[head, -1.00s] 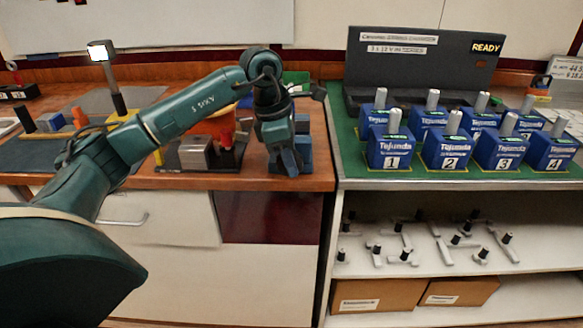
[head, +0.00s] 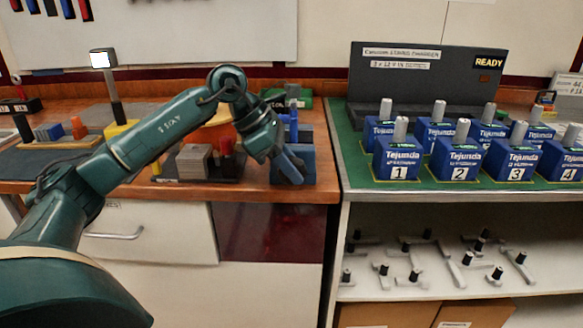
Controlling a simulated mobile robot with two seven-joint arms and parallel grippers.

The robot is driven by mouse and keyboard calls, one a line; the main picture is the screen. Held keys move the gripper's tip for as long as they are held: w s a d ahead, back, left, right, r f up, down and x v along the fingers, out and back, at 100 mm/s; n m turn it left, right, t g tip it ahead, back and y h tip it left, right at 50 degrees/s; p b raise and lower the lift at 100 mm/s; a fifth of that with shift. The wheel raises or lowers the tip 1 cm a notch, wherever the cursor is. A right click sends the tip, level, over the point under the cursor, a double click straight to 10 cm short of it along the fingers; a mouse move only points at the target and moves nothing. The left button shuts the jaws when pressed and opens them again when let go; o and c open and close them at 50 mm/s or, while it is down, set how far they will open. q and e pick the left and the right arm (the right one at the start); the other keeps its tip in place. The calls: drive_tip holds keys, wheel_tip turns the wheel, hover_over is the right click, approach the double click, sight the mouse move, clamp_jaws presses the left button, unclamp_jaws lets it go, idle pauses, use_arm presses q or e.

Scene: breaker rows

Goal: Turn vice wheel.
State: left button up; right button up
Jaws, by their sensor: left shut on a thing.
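The blue vice (head: 307,160) stands at the right front corner of the wooden bench, just left of the green-topped shelf unit. My left gripper (head: 290,166) reaches in from the left and slants down at the vice's front. Its fingers are shut at the place of the vice wheel. The wheel itself is hidden behind the fingers and wrist, so its angle cannot be told. My right gripper is not in view.
A grey block on a dark base (head: 196,160) sits left of the vice, under my left arm. A lamp (head: 104,62) stands further left. Several numbered blue batteries (head: 398,160) stand on the green mat. Grey T-shaped tools lie on the shelf below.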

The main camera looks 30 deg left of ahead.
use_arm(q)
drive_tip(key=shift+r, duration=0.1)
drive_tip(key=o, duration=0.7)
